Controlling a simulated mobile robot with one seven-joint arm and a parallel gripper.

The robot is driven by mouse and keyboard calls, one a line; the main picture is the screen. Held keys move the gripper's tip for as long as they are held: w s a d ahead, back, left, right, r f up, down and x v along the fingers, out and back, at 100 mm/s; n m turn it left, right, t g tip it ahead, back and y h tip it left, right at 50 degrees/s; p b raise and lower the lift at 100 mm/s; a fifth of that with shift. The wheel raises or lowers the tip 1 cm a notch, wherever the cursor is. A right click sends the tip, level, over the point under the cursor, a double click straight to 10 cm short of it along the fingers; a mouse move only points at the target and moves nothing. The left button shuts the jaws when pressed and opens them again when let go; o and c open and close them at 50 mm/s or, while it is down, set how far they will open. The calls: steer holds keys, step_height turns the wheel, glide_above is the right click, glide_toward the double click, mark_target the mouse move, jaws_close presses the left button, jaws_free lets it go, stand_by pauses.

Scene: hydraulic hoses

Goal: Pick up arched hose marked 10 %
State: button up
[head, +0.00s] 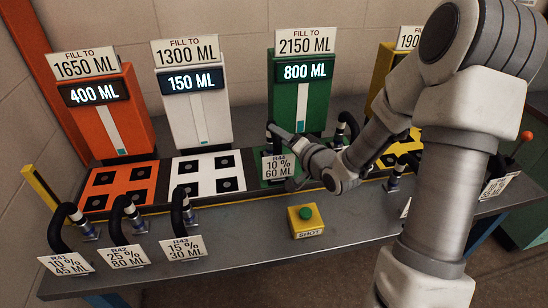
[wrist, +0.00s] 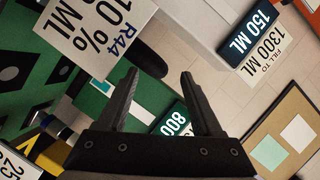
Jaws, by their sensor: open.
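A white tag reading R44, 10 %, 60 ML (head: 278,168) stands at the green station, and it also shows in the wrist view (wrist: 95,35). A black curved piece (wrist: 148,55), which looks like part of its hose, lies just beyond my left fingertip. My gripper (wrist: 158,77) is open, with nothing visible between its fingers. In the head view my wrist hides much of this spot. Another black arched hose (head: 66,222) at the front left bears a tag reading R41, 10 %, 45 ML (head: 68,263).
Hoses R42 (head: 124,208) and R43 (head: 180,203) stand along the front edge. Orange (head: 108,120), white (head: 196,118) and green (head: 322,105) dispensers stand behind. A yellow box with a green button (head: 305,220) sits at the front middle. More hoses stand at right.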

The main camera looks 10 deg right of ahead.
steer(key=shift+d+p+x, duration=0.15)
steer(key=shift+x, duration=1.4)
steer(key=shift+d+p+x, duration=0.1)
steer(key=shift+p+x, duration=0.05)
steer(key=shift+x, duration=1.35)
steer(key=shift+w+r, duration=0.1)
jaws_close()
steer(key=shift+r, duration=0.1)
